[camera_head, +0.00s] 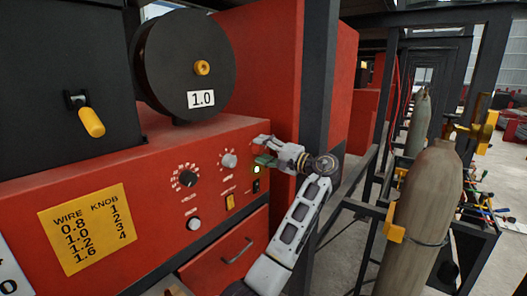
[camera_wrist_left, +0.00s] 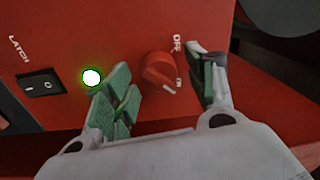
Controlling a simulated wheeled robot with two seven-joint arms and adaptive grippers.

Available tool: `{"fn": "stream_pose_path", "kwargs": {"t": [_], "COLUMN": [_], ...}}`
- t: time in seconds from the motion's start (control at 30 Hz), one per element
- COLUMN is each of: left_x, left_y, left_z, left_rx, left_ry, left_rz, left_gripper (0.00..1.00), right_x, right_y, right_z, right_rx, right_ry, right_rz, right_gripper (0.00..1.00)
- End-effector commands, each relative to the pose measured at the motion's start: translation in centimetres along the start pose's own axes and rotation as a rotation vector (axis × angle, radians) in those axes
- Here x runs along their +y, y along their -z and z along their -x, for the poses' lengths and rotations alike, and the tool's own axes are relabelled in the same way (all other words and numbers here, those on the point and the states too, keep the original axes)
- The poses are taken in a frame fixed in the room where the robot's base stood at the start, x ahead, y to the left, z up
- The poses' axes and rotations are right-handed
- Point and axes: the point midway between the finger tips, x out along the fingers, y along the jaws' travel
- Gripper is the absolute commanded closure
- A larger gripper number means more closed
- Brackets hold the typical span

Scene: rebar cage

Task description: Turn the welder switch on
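The welder (camera_head: 130,170) is a red machine whose front panel faces me. In the left wrist view the welder switch (camera_wrist_left: 158,70) is a red rotary knob with OFF and ON labels at its right. Its white mark points down and right, near the ON label. My left gripper (camera_head: 264,150) is at the panel's right end; in the wrist view its green-padded fingers (camera_wrist_left: 162,82) are apart, one each side of the knob. I cannot tell whether they touch it. In the head view the gripper hides the knob. My right gripper is not in view.
A glowing round lamp (camera_wrist_left: 92,77) and a black LATCH rocker (camera_wrist_left: 42,86) sit left of the knob. A yellow settings label (camera_head: 88,228) and wire spool (camera_head: 185,65) are on the welder. A dark post (camera_head: 318,75) stands close behind my wrist; gas cylinders (camera_head: 425,205) stand right.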

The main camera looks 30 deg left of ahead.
Motion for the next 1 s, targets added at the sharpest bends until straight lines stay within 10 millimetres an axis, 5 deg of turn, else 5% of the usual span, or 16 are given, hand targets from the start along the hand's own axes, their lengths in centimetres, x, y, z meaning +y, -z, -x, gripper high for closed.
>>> {"fn": "stream_pose_path", "kwargs": {"t": [0.47,1.0], "left_x": [0.1,0.1], "left_y": [0.0,0.1], "left_z": [0.9,8.1], "left_rx": [0.0,0.0], "left_ry": [-0.002,-0.002], "left_rz": [-0.001,-0.001], "left_gripper": [0.44,0.44], "right_x": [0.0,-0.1], "right_y": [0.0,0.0], "right_z": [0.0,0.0], "right_rx": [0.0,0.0], "right_ry": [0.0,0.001], "right_rz": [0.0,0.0], "right_gripper": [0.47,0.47]}}
